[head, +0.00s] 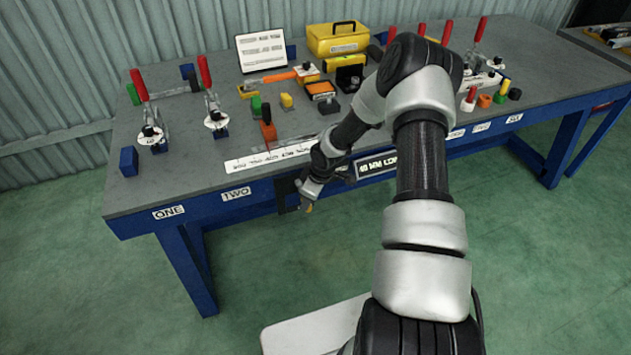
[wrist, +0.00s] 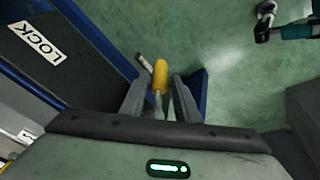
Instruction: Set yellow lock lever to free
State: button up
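The yellow lock lever (wrist: 160,76) shows in the wrist view as a yellow grip on a thin metal shaft. It stands between the fingers of my gripper (wrist: 160,92), which are apart with a narrow gap on each side. Whether either finger touches it I cannot tell. A small grey metal piece (wrist: 144,63) sits just left of the grip. In the head view my gripper (head: 306,200) is low at the bench's front edge, with a small yellow bit (head: 309,208) showing at its tips. The lever's base is hidden by the gripper.
A LOCK label (wrist: 42,42) is on the dark bench surface at left in the wrist view. A blue part (wrist: 197,88) stands right of the fingers. The bench (head: 130,200) carries clamps, blocks and a yellow toolbox (head: 338,40). The green floor (head: 260,270) in front is open.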

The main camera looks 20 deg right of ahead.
jog(key=p+v, duration=0.1)
jog(key=v, duration=1.2)
jog(key=shift+p, duration=0.35)
